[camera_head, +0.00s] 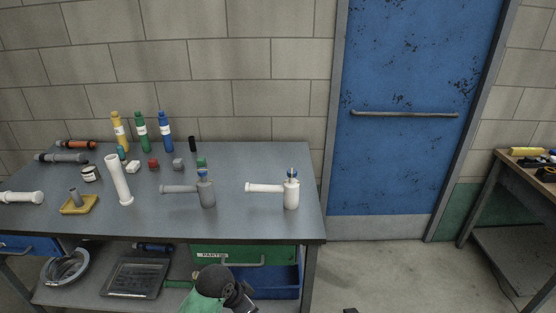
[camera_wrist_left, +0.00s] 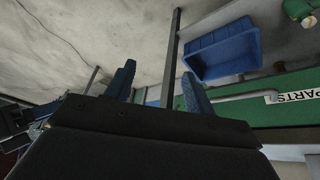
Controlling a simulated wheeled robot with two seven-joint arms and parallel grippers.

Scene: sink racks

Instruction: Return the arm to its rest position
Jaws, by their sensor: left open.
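My left arm (camera_head: 213,284) comes in at the bottom of the head view, in front of the table's lower shelf. Its black gripper end (camera_head: 242,298) points down and right, partly cut off by the frame. In the left wrist view my left gripper (camera_wrist_left: 160,80) has its two blue fingers spread apart, with nothing between them. My right gripper is not clearly seen; a small dark shape (camera_head: 350,310) at the bottom edge of the head view is too cut off to identify.
The grey table (camera_head: 245,225) holds bottles, pipes and small blocks. A green drawer (camera_head: 280,251) and a blue bin (camera_head: 285,280) are close to my left gripper; the bin also shows in the wrist view (camera_wrist_left: 222,50). Floor (camera_head: 400,275) before the blue door (camera_head: 410,130) is clear.

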